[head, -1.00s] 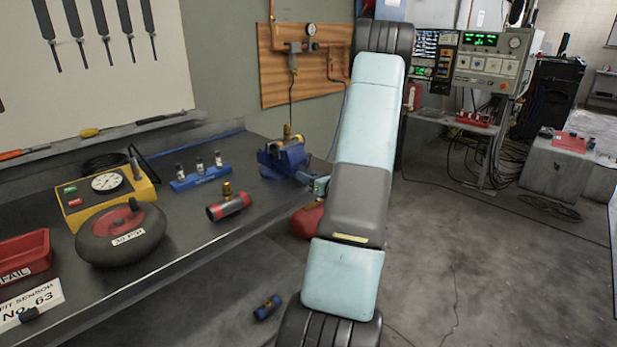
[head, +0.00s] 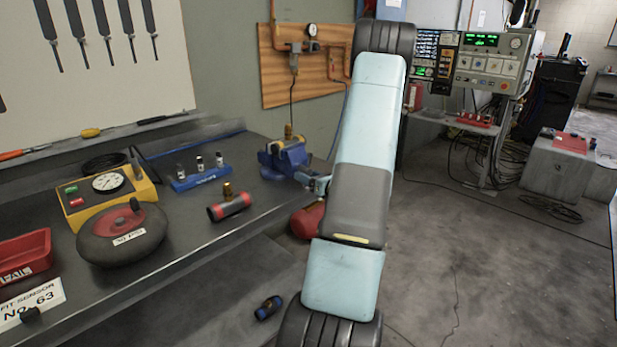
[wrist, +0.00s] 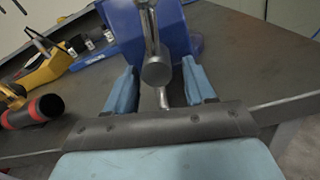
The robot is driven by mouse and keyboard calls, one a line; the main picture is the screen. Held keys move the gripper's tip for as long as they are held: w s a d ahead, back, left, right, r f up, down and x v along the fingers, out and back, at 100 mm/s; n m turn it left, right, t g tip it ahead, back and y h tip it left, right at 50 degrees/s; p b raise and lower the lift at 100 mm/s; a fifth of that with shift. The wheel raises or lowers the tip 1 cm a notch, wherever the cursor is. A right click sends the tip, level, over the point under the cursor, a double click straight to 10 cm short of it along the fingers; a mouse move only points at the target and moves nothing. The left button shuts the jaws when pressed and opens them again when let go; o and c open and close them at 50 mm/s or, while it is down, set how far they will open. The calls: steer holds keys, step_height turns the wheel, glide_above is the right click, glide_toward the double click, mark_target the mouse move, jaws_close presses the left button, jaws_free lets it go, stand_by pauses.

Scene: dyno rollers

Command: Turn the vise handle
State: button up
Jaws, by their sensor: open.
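The blue vise (head: 283,157) is on the far right end of the dark workbench in the head view. In the wrist view its blue body (wrist: 185,30) stands just ahead of my gripper. The metal vise handle (wrist: 157,70), with a round end knob, lies between my two light-blue fingers. My gripper (wrist: 162,80) is open, with one finger on each side of the handle and gaps showing on both sides. In the head view my gripper (head: 318,183) is at the vise's front, and my arm hides part of it.
A red and black cylinder (head: 229,207), a blue rack (head: 200,177) of small bottles and a yellow gauge box (head: 108,190) stand on the bench (head: 190,230) to the left. A red tank (head: 307,220) is below the vise. Open floor lies to the right.

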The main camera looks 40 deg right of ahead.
steer(key=s+d, duration=0.1)
steer(key=s, duration=1.2)
steer(key=shift+s, duration=0.35)
steer(key=w+a+r+n+g+y, duration=0.1)
steer(key=a+r+n+g+y, duration=0.25)
steer(key=a+n, duration=0.4)
steer(key=w+a+r+n+g+y, duration=0.1)
steer(key=a+r+n+g+y, duration=0.3)
steer(key=a, duration=0.7)
steer(key=w+a+r+n+g+y, duration=0.15)
steer(key=a+r+n+g, duration=0.35)
steer(key=a, duration=0.5)
steer(key=s+a+r+n+h, duration=0.5)
steer(key=s+n, duration=0.3)
steer(key=n, duration=0.2)
steer(key=s+a+r+n+h, duration=0.5)
steer(key=s+n, duration=0.3)
steer(key=n, duration=0.2)
steer(key=shift+a+r+n, duration=0.35)
steer(key=shift+a+r, duration=0.15)
steer(key=shift+c, duration=0.3)
